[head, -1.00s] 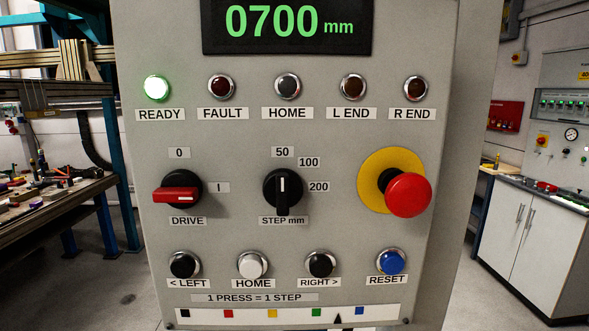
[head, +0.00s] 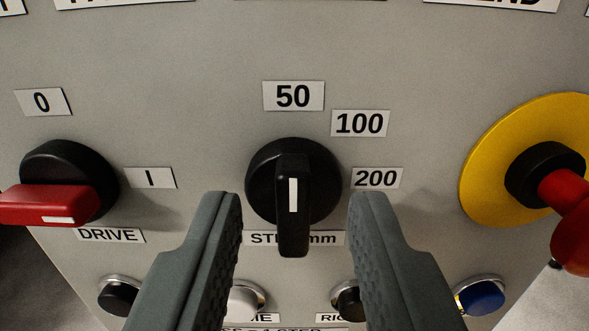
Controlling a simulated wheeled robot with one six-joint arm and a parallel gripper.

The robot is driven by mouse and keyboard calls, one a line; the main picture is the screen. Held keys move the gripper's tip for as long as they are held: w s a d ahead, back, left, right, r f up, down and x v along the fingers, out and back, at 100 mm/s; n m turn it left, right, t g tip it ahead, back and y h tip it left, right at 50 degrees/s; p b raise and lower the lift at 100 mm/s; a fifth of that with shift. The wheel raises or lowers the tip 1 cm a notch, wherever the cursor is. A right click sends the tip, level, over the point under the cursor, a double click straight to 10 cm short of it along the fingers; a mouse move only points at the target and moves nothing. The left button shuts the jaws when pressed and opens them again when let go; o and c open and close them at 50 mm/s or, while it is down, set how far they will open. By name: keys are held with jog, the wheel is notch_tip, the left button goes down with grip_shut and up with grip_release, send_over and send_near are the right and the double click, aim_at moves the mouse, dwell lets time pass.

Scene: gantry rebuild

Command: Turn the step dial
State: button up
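The step dial (head: 266,172) is a round black knob with a raised grip bar in the middle of the panel. Its white line stands upright, toward the 50 label (head: 293,96). The 100 label (head: 360,123) and the 200 label (head: 376,178) sit to its upper right and right. The STEP mm label (head: 262,238) below is partly hidden by the grip bar. My gripper (head: 294,205) is open, its two grey fingers on either side of the dial in the picture. I see no contact with the dial, and a gap shows on each side of the grip bar.
Below are push buttons, including a blue one (head: 482,299), partly behind my fingers.

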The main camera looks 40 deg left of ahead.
jog(key=shift+w+a, duration=0.25)
jog(key=shift+w, duration=0.05)
grip_shut()
